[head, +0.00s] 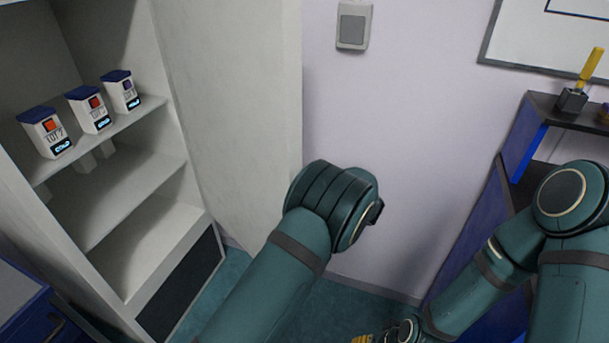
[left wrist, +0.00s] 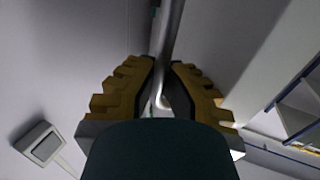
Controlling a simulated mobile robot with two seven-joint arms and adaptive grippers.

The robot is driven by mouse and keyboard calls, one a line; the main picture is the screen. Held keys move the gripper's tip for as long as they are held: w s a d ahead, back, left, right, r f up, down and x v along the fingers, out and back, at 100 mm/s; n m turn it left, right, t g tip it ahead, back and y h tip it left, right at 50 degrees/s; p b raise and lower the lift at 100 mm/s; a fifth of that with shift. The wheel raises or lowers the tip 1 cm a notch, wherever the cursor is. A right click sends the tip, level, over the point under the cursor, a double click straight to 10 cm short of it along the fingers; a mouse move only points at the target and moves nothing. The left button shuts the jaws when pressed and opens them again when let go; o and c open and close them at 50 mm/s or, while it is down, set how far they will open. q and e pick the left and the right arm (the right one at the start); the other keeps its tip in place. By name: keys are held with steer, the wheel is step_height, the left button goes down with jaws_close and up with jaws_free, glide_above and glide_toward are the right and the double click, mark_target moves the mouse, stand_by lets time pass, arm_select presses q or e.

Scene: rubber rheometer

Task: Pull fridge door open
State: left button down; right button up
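The fridge (head: 140,237) stands open at the left of the head view. Its white door (head: 235,100) is swung out to the right of the shelves, with its inner face showing. In the left wrist view, the metal door handle (left wrist: 172,28) runs between the yellow fingers of my left gripper (left wrist: 163,68), which are closed around it. In the head view my left arm reaches past the door's edge, and the gripper is hidden. My right gripper (head: 362,339) shows only as a bit of yellow at the bottom edge; its fingers are mostly cut off.
Several white tubs with blue lids (head: 90,109) stand on the upper fridge shelf (head: 150,108). A blue shelf unit (head: 475,235) stands at the right. A grey wall switch (head: 353,27) and bare wall lie beyond the door. A blue cabinet (head: 40,318) is at lower left.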

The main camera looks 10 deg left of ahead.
arm_select(q)
steer(key=shift+w+d+f, duration=0.15)
steer(key=shift+d, duration=0.2)
steer(key=c, duration=1)
jaws_free()
steer(key=shift+d, duration=0.1)
steer(key=v, duration=1.2)
